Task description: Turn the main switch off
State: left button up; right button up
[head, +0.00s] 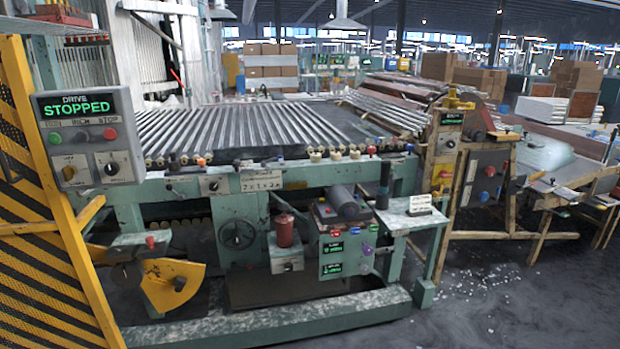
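A control panel (88,140) stands at the left, beside the yellow guard. Its display (80,108) reads "DRIVE STOPPED" in green. Below are a green button (55,138), a red button (110,134), a yellow lever or knob (69,173) and a black rotary knob (112,168) on a pale plate. The small labels are too blurred to tell which control is the main switch. Another rotary knob (213,185) sits on the machine's front rail. Neither of my grippers is in view.
A yellow striped guard (40,230) stands at the far left. The green machine (245,160) carries rows of glass tubes (270,125). A yellow quadrant plate (172,284) and a low green base beam (270,328) jut out in front. Grey floor at the lower right (500,300) is mostly clear, with scattered white bits.

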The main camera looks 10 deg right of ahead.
aim_at(444, 173)
jog(key=i+l, duration=0.15)
jog(key=l, duration=0.4)
jog(key=i+l+z, duration=0.1)
jog(key=l, duration=0.4)
jog(key=i+l, duration=0.2)
jog(key=l, duration=0.3)
jog(key=i+l, duration=0.15)
jog(key=l, duration=0.4)
jog(key=i+l+z, duration=0.1)
jog(key=l, duration=0.4)
jog(key=i+l, duration=0.25)
jog(key=l, duration=0.25)
jog(key=i+l+z, duration=0.1)
jog(key=l, duration=0.4)
jog(key=i+l, duration=0.3)
jog(key=l, duration=0.2)
